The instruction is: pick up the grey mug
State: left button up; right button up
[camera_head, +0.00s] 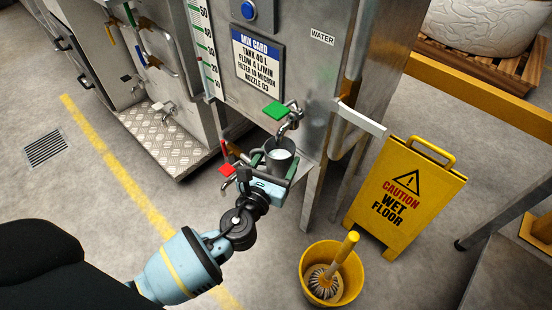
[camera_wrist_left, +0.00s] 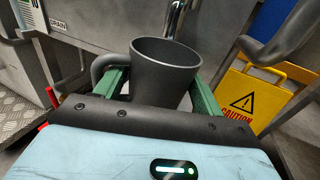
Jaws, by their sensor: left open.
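The grey mug (camera_head: 281,160) stands upright below a tap with a green handle (camera_head: 276,110) on the steel tank. A pale patch shows inside it from above. In the left wrist view the mug (camera_wrist_left: 166,72) is straight ahead, its handle to the left. My left gripper (camera_head: 272,172) is open at the mug. In the left wrist view its green fingers (camera_wrist_left: 163,92) are on either side of the mug, and the palm hides the mug's base. I cannot tell whether the fingers touch it. My right gripper is not in view.
A red-handled tap (camera_head: 228,170) is just left of my left gripper. A yellow wet-floor sign (camera_head: 405,197) and a yellow bucket (camera_head: 312,291) with a brush stand to the right. A white-ended lever (camera_head: 359,118) sticks out from the tank's right side.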

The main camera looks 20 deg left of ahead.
pick_arm(q)
jog(key=shift+w+f, duration=0.1)
jog(key=shift+w, duration=0.6)
jog(key=c, duration=0.8)
jog(key=shift+c, duration=0.2)
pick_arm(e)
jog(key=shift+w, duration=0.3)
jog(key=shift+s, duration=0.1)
